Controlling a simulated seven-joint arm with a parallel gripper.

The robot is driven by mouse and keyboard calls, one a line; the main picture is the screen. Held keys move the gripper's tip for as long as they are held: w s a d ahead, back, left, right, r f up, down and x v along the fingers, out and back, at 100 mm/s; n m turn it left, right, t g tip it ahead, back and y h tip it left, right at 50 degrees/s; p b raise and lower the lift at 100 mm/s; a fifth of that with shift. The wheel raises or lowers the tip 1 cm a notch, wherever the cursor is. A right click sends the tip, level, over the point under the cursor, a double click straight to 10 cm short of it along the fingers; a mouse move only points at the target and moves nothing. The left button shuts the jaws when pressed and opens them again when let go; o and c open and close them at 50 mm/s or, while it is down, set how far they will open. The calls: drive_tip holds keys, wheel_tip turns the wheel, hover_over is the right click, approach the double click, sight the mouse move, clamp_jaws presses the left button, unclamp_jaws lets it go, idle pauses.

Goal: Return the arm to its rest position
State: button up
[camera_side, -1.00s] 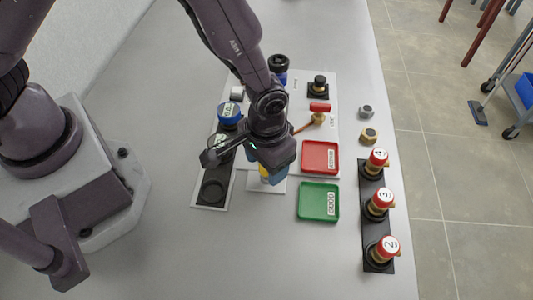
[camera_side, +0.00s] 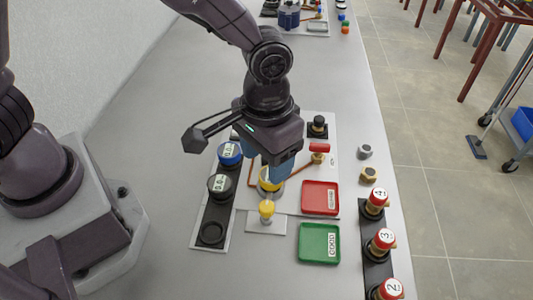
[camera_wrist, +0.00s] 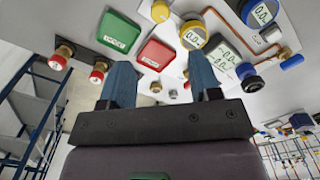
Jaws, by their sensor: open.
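My gripper (camera_side: 283,172) hangs over the white board, in front of a yellow-rimmed gauge (camera_side: 270,180) in the side view. In the wrist view its two blue fingers (camera_wrist: 160,62) are spread apart with nothing held between them. A yellow knob (camera_side: 266,210) stands on a small white plate just below the gripper in the picture. The wrist view shows the yellow knob (camera_wrist: 160,12) and the yellow gauge (camera_wrist: 192,38) beyond the fingertips, apart from them. My gripper hides part of the board's middle.
A red tray (camera_side: 320,198) and a green tray (camera_side: 319,243) lie to the right. A black rack (camera_side: 374,240) holds numbered red-capped valves. A blue gauge (camera_side: 230,152) and a black gauge (camera_side: 220,186) stand at left. The table's left part is clear.

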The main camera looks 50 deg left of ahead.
drive_tip(key=s+a+r+t, duration=0.2)
drive_tip(key=s+a+r, duration=0.3)
drive_tip(key=a+r, duration=0.4)
drive_tip(key=s+a+r+t, duration=0.3)
drive_tip(key=s+a+r, duration=0.2)
drive_tip(key=a+r, duration=0.4)
drive_tip(key=shift+s+a+t, duration=0.25)
drive_tip(key=shift+s+t, duration=0.05)
drive_tip(key=shift+r, duration=0.1)
drive_tip(key=shift+c, duration=0.5)
idle(0.5)
